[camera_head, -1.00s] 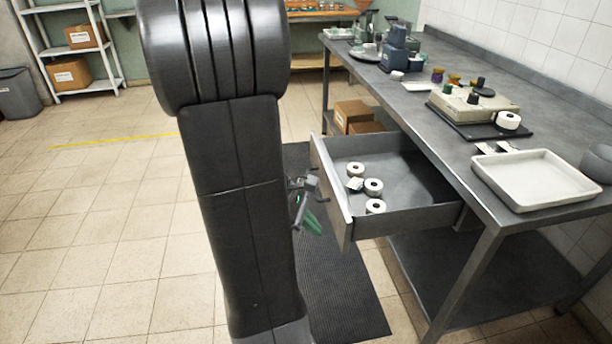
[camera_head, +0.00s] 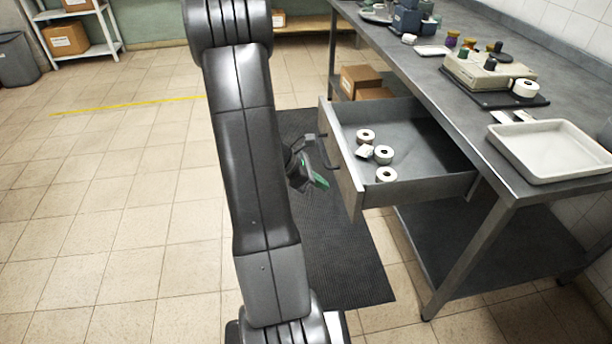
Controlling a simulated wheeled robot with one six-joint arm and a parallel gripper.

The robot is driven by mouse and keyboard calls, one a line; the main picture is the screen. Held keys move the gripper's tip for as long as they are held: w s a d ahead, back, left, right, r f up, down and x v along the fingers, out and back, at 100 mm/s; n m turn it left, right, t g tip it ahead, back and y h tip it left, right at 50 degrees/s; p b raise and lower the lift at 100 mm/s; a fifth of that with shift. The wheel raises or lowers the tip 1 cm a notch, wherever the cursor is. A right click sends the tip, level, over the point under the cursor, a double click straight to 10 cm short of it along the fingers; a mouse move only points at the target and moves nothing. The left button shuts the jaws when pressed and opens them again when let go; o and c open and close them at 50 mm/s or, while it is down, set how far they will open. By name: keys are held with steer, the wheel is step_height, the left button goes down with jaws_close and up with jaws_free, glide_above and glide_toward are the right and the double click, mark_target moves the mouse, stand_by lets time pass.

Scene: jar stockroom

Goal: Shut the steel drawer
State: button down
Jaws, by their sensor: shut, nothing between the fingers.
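The steel drawer (camera_head: 352,178) is pulled well out from under the steel workbench, with its front facing left. A dark bar handle (camera_head: 326,153) sticks out from the drawer front. Several white label rolls (camera_head: 384,154) lie inside near the front. My gripper (camera_head: 320,182) is shut and empty, just left of the drawer front and near the handle. My arm hides part of it, and I cannot tell whether it touches the drawer.
The steel workbench (camera_head: 430,82) carries a white tray (camera_head: 553,150) and a beige device (camera_head: 490,72). Cardboard boxes (camera_head: 361,80) sit on its lower shelf behind the drawer. A dark ribbed mat (camera_head: 345,255) lies below. The tiled floor to the left is clear.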

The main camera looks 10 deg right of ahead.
mark_target(345, 187)
steer(key=shift+w+d+f, duration=0.1)
steer(key=shift+d, duration=2)
steer(key=d, duration=2.2)
steer(key=w+d, duration=0.1)
steer(key=d, duration=1.1)
steer(key=shift+w+d, duration=0.1)
steer(key=shift+d, duration=0.15)
steer(key=shift+r, duration=0.25)
